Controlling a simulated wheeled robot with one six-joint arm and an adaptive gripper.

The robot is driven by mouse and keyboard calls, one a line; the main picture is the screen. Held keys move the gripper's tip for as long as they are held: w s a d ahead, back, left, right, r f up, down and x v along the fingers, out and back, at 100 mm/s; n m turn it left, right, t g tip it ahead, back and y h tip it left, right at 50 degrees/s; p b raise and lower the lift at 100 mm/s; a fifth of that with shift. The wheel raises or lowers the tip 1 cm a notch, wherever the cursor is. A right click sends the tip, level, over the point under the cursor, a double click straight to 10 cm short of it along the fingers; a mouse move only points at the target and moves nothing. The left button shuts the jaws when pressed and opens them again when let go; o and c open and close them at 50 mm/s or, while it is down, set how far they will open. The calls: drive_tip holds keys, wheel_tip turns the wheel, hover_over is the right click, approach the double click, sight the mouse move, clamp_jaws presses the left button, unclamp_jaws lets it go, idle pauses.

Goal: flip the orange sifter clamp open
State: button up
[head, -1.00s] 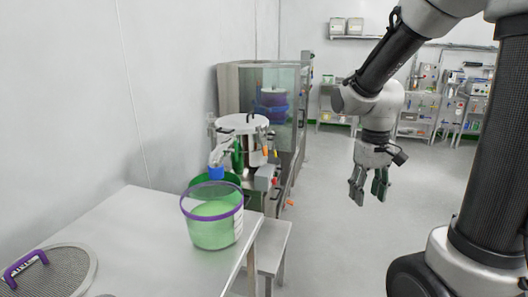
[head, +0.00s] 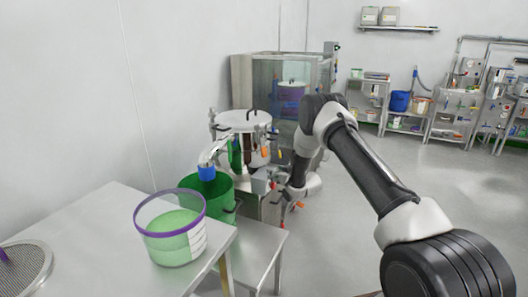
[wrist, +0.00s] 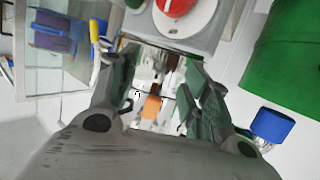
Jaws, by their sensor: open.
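The sifter (head: 244,125) is a steel drum with a pale lid, standing beyond the bench. The orange clamp (head: 265,151) shows as a small orange spot on its right side in the head view. In the wrist view an orange piece, which looks like the clamp (wrist: 152,107), shows between the fingers. My gripper (wrist: 161,60) is open, with a finger on either side of that piece and nothing visibly gripped. I cannot tell whether either finger touches it. In the head view my gripper is low at the sifter's right, its fingertips hard to make out.
A grey box with a red button (wrist: 175,6) is close to the fingertips. A green bin (head: 216,196) stands under the blue-tipped spout (head: 206,173). A purple-rimmed tub (head: 170,230) sits on the steel bench (head: 90,235). Open floor lies to the right.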

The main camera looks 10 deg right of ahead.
sight(265, 153)
wheel_tip(265, 153, up, 7)
drive_tip(key=w+a+t+y, duration=0.2)
drive_tip(key=t, duration=0.1)
drive_tip(key=x, duration=0.7)
drive_tip(key=shift+d, duration=0.15)
clamp_jaws()
